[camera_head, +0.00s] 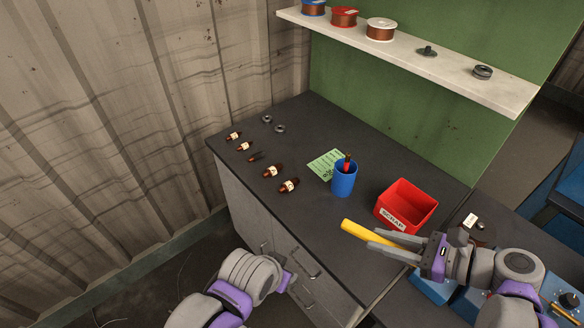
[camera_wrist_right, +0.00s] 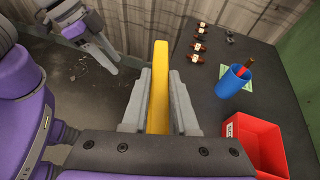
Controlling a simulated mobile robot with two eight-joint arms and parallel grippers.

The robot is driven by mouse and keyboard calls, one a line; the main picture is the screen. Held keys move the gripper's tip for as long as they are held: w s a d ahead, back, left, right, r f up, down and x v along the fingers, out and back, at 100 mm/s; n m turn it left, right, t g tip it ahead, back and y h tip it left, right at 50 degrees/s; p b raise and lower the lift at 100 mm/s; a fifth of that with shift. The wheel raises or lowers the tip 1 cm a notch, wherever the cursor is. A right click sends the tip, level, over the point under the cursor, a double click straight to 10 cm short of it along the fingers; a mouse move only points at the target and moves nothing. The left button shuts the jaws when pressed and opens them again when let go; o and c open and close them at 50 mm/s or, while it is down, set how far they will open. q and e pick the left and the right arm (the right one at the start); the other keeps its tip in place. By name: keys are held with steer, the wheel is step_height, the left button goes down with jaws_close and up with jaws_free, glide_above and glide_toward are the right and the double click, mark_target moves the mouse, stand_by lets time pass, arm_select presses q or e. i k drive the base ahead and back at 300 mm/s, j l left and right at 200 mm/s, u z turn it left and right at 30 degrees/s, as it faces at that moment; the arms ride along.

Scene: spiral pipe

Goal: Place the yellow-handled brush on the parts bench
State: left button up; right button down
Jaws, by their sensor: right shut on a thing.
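My right gripper (camera_head: 388,241) is shut on the yellow handle of the brush (camera_head: 362,236). The handle points left, over the front part of the dark bench (camera_head: 322,228), and looks raised above it. In the right wrist view the yellow handle (camera_wrist_right: 158,88) stands between the two grey fingers; no bristles show in either view. My left gripper (camera_head: 292,282) is low in front of the bench's cabinet, away from the brush. It also shows at the top left of the right wrist view (camera_wrist_right: 106,50), but its jaw opening is unclear.
A red box (camera_head: 405,206) and a blue cup (camera_head: 344,180) with a red-handled tool stand on the bench near a green note (camera_head: 324,163). The bench front centre is clear. A shelf (camera_head: 440,70) with spools hangs above.

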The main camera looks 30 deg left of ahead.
mark_target(327, 200)
steer(key=i+j+u, duration=0.1)
steer(key=j, duration=0.25)
steer(key=i+j+u, duration=0.1)
steer(key=j, duration=0.3)
steer(key=i+j+u, duration=0.1)
steer(key=j, duration=0.25)
steer(key=i+j+u, duration=0.1)
steer(key=j, duration=0.25)
